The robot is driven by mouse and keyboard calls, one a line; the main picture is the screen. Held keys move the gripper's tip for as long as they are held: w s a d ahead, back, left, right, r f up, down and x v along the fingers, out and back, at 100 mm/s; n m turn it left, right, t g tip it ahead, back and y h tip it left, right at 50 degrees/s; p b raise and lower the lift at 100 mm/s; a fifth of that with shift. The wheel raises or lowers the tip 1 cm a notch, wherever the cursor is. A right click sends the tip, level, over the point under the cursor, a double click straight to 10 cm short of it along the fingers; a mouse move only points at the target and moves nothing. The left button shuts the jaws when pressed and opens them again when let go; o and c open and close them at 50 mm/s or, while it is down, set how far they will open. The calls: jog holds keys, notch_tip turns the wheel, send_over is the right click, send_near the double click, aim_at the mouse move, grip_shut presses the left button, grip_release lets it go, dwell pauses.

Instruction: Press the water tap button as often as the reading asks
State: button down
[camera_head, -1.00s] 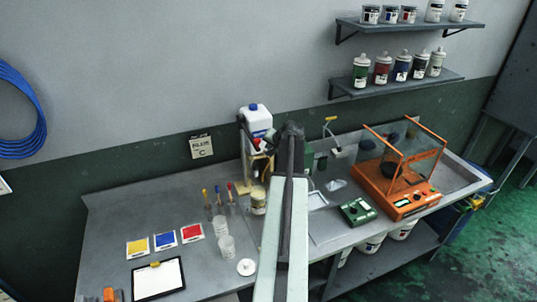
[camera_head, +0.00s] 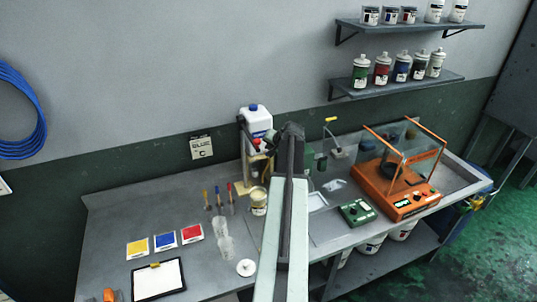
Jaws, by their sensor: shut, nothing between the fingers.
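My arm (camera_head: 290,215) reaches up from the bottom edge over the middle of the bench, ending in a dark link near the wall. An orange device (camera_head: 397,198) with a clear hood and a small panel stands farther right. Their readings are too small to read.
A white jug with a blue cap (camera_head: 256,122) stands behind the arm. Yellow, blue (camera_head: 165,240) and red cards, clear cups (camera_head: 223,238), a clipboard (camera_head: 158,280) and a tin (camera_head: 259,203) are on the left. Shelves with bottles (camera_head: 402,66) hang on the wall.

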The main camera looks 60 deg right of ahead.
jog(key=shift+f, duration=0.1)
dwell(0.5)
jog(key=shift+f+b, duration=0.3)
jog(key=shift+b, duration=0.1)
jog(key=shift+f+b, duration=0.65)
dwell(0.5)
jog(key=shift+r, duration=0.15)
jog(key=shift+r+p, duration=0.9)
jog(key=shift+p, duration=0.15)
notch_tip(320, 180, up, 5)
jog(key=p, duration=0.5)
jog(key=shift+r, duration=0.1)
